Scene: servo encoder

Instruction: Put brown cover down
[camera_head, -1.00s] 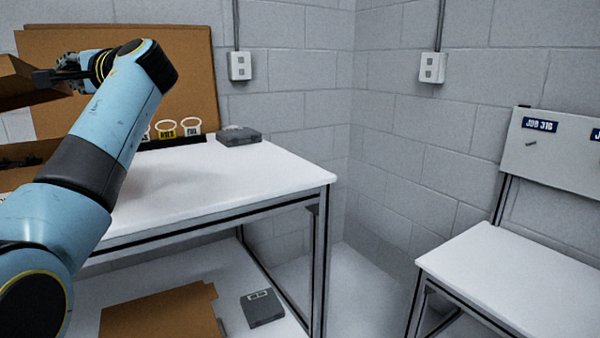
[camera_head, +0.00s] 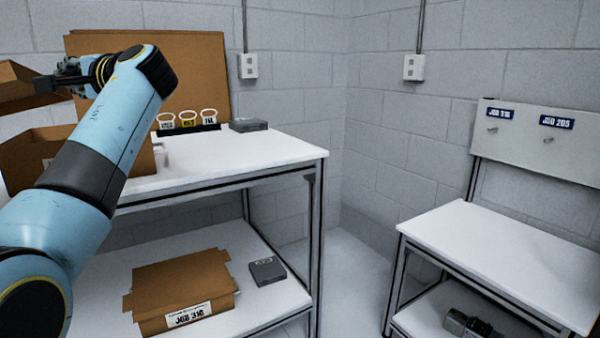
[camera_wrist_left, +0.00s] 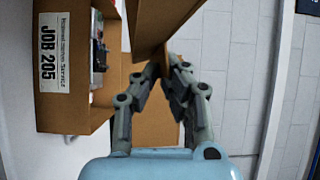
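A brown cover (camera_head: 22,84) is at the upper left of the head view, held up in the air above an open brown box (camera_head: 28,160). My left gripper (camera_head: 42,84) is shut on the cover's edge. In the left wrist view, the gripper fingers (camera_wrist_left: 160,75) close on the cover (camera_wrist_left: 160,22), which stands tilted between them. The open box (camera_wrist_left: 72,118) shows there with a JOB 205 label, and dark and grey parts are visible inside. My left forearm hides part of the box in the head view. My right gripper is not in view.
The white table (camera_head: 250,153) holds a grey flat unit (camera_head: 248,125) and several tags on a dark rack (camera_head: 188,128). The right-hand table (camera_head: 500,250) has a clear top.

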